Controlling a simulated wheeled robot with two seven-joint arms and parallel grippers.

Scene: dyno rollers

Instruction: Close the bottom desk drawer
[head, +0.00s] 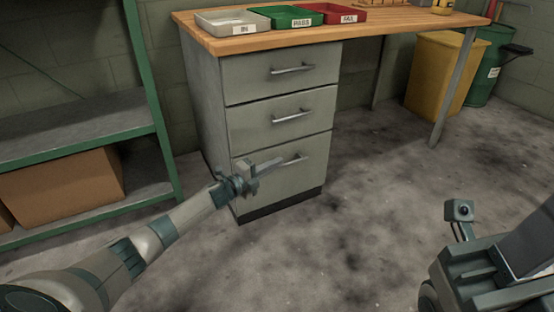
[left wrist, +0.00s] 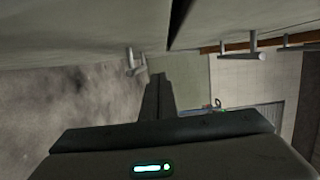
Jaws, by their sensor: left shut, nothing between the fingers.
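The grey-green bottom drawer (head: 300,182) is the lowest of three in the desk pedestal. In the head view its front looks about flush with the drawers above; a small gap cannot be ruled out. Its bar handle (head: 292,160) is partly behind my gripper. My left gripper (head: 272,165) is shut and empty, in front of the bottom drawer's upper left part; I cannot tell whether it touches. In the left wrist view, the shut fingers (left wrist: 158,92) point along the drawer fronts, with a handle (left wrist: 132,62) near the tips and a dark seam between fronts. My right gripper is out of view.
The wooden desk top (head: 400,20) carries a grey tray (head: 232,28), a green tray (head: 285,22) and a red tray (head: 335,18). A green shelf (head: 165,130) with a cardboard box (head: 65,185) stands left. A yellow bin (head: 437,75) stands right. The floor in front is clear.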

